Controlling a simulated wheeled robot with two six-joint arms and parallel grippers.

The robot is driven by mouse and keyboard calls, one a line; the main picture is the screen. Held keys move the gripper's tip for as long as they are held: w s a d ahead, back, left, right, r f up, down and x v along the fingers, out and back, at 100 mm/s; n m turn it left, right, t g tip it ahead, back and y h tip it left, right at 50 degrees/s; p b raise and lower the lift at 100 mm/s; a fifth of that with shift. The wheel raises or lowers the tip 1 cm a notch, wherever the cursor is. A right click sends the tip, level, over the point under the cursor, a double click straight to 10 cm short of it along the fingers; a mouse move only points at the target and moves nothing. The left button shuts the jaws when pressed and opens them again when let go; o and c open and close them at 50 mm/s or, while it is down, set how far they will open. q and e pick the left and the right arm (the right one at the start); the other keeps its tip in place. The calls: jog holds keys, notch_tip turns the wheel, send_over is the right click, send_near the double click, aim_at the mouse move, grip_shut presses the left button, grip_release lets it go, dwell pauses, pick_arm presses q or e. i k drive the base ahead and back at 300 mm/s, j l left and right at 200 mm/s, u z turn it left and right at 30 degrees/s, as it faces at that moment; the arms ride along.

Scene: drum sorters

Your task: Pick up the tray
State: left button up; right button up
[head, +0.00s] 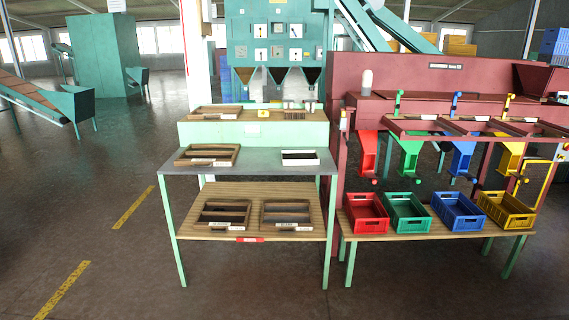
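Several trays are in the head view, and I cannot tell which one the task means. A wooden-framed tray (182,161) lies on the left of the grey middle shelf. A small white tray (300,163) with a dark inside lies on the right of that shelf. Two more framed trays with dark insides, a left one (201,218) and a right one (264,218), lie side by side on the wooden lower shelf. Another wooden tray (193,113) lies on the top ledge at the left. Neither of my grippers is in view.
The green-legged rack (250,160) stands ahead. A maroon machine (450,75) stands to its right. A bench (385,236) there holds a red crate (349,225), a green crate (391,227), a blue crate (442,221) and a yellow crate (488,219). The floor in front is clear.

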aim_at(289, 158)
jog(key=i, duration=1.65)
jog(key=i+u, duration=0.15)
jog(key=i, duration=0.4)
jog(key=i+l+u, duration=0.1)
jog(key=i, duration=0.4)
jog(key=i+l+u, duration=0.15)
jog(key=i, duration=0.4)
